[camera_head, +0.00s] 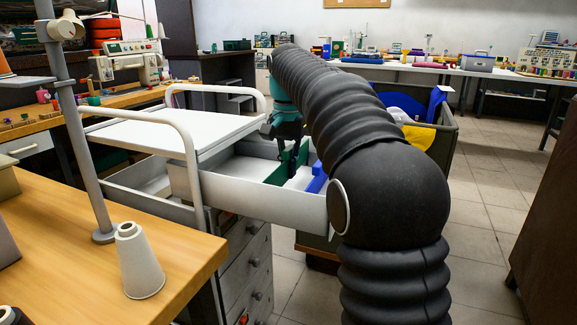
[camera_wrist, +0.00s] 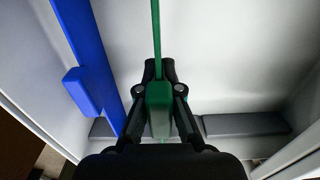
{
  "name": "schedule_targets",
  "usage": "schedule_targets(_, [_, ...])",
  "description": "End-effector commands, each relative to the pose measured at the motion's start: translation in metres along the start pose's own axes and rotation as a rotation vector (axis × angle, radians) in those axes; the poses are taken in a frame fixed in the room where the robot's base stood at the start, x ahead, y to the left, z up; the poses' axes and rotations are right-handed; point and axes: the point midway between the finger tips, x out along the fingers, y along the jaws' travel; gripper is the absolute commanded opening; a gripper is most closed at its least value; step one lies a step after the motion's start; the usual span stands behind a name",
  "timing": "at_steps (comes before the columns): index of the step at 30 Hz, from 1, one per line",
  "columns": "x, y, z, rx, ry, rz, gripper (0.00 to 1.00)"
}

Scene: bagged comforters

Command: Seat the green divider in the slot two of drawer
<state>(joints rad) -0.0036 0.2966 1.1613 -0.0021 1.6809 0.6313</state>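The green divider (camera_wrist: 156,35) runs up the middle of the wrist view as a thin edge, with a thicker green block (camera_wrist: 159,96) at its near end. My gripper (camera_wrist: 160,72) has its two dark fingers closed around that part. In the head view my gripper (camera_head: 291,143) reaches down into the open white drawer (camera_head: 262,200), with the green divider (camera_head: 276,173) below it. A blue divider (camera_wrist: 84,55) with a blue block stands to the left in the wrist view; it also shows in the head view (camera_head: 317,179). The divider's lower edge and the slot two are hidden.
A dark grey strip (camera_wrist: 245,125) lies at the near side inside the drawer. The white cart top (camera_head: 170,130) and its rails stand left of my arm. A bin (camera_head: 440,135) with blue and yellow cloth is behind. A wooden table (camera_head: 90,240) with a thread cone (camera_head: 138,262) is front left.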

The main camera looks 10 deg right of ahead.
Motion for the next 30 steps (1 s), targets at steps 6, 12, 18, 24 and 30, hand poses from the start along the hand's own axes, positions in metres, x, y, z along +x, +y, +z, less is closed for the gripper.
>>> schedule_targets(6, [0.003, 0.000, 0.000, 0.000, 0.000, 0.000, 0.00])
schedule_targets(12, [0.006, 0.000, 0.000, 0.000, 0.000, 0.000, 0.00])
schedule_targets(18, [0.008, 0.000, 0.000, 0.000, 0.000, 0.000, 0.00])
schedule_targets(24, [0.011, 0.000, 0.000, 0.000, 0.000, 0.000, 0.00])
schedule_targets(30, [0.013, 0.000, 0.000, 0.000, 0.000, 0.000, 0.00])
